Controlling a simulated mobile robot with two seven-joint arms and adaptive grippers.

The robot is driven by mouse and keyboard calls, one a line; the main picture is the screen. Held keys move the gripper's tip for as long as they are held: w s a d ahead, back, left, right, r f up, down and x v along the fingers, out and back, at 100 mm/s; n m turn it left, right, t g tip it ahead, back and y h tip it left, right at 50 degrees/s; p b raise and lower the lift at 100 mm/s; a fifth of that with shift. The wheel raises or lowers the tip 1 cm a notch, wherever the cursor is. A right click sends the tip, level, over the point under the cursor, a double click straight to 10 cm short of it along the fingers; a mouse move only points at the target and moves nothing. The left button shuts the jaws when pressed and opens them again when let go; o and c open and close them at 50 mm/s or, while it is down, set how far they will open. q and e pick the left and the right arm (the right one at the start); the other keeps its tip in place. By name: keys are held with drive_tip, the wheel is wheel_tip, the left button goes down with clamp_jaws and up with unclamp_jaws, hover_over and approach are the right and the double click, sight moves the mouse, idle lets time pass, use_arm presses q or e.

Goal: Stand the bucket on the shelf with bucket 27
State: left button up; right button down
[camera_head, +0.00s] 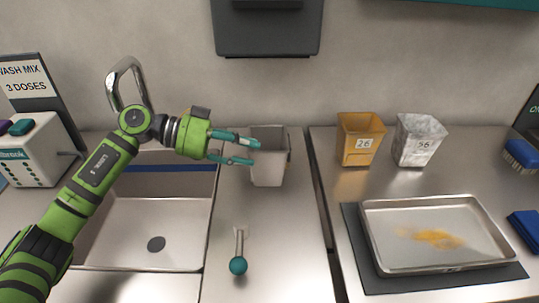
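A plain pale grey bucket (270,169) stands upright on the steel counter, right of the sink; no number shows on it. My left gripper (256,153) is at its left side. Its two teal fingers are apart, with the tips overlapping the bucket's left edge in the picture; I cannot tell whether they touch it. An orange bucket (352,157) labelled 26 and a mottled grey bucket (416,157) labelled 56 stand on the right counter. No bucket labelled 27 and no shelf show. My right gripper is not in view.
A sink (150,225) lies under my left arm. A teal-knobbed lever (238,265) rises from the middle counter. A metal tray (400,258) with orange residue sits on a dark mat at right. A dispenser (30,160), a brush (520,154) and a blue cloth (525,222) stand at the sides.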

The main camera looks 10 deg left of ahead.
sight(269, 158)
use_arm(q)
drive_tip(key=p+x, duration=0.1)
drive_tip(key=x, duration=0.4)
drive_tip(key=shift+w+d+f, duration=0.2)
drive_tip(key=shift+f, duration=0.05)
drive_tip(key=shift+c, duration=0.4)
clamp_jaws()
drive_tip(key=shift+r, duration=0.1)
